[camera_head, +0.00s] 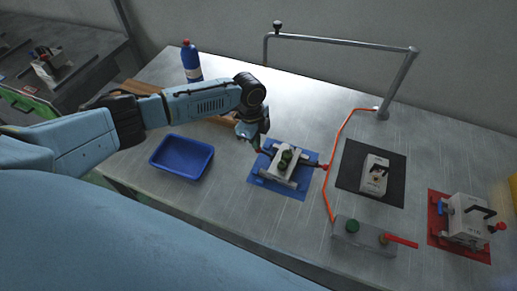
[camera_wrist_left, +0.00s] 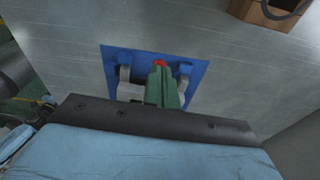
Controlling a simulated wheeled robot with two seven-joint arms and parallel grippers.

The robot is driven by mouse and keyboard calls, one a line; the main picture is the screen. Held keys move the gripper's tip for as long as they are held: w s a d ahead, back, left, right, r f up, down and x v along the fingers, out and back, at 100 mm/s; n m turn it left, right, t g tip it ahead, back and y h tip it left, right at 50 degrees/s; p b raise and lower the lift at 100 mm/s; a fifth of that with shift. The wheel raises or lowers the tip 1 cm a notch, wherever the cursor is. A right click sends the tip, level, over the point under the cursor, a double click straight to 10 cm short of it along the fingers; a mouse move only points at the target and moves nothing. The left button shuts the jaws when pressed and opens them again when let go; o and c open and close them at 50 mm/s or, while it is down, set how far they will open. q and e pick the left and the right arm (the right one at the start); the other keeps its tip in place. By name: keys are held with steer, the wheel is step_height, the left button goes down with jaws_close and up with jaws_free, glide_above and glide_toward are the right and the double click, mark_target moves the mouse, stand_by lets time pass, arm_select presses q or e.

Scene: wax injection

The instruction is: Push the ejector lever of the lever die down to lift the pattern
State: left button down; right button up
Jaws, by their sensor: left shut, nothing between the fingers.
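A light grey die (camera_head: 281,172) with green parts (camera_head: 286,157) on top sits open on a blue mat (camera_head: 295,192) in the head view. A dark arm with a red end (camera_head: 324,166) sticks out to its right; I cannot tell whether this is the ejector lever. My left gripper (camera_head: 259,150) is shut and empty, low at the die's upper-left side. I cannot tell whether it touches the die. In the left wrist view, a tall green part (camera_wrist_left: 161,86) and a small red spot (camera_wrist_left: 159,63) show over the blue mat (camera_wrist_left: 198,72). My right gripper is out of view.
A blue tray (camera_head: 181,157) lies left of the die. A grey die (camera_head: 375,176) on a black mat and another on a red mat (camera_head: 437,238) stand further right.

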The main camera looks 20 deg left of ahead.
arm_select(q)
step_height(320, 180, down, 2)
steer(key=shift+f+b, duration=0.1)
steer(key=shift+b, duration=0.7)
steer(key=shift+a, duration=0.1)
steer(key=shift+a+r+p, duration=0.35)
steer(key=shift+p, duration=0.05)
steer(key=shift+a+r+p, duration=0.15)
steer(key=shift+a+p, duration=0.05)
steer(key=shift+a, duration=0.4)
steer(key=shift+a+r+p, duration=0.15)
steer(key=shift+a+p, duration=0.05)
steer(key=shift+a, duration=0.35)
steer(key=shift+d, duration=0.1)
step_height(320, 180, up, 13)
steer(key=a, duration=0.1)
steer(key=shift+a+r, duration=0.15)
steer(key=shift+a, duration=0.1)
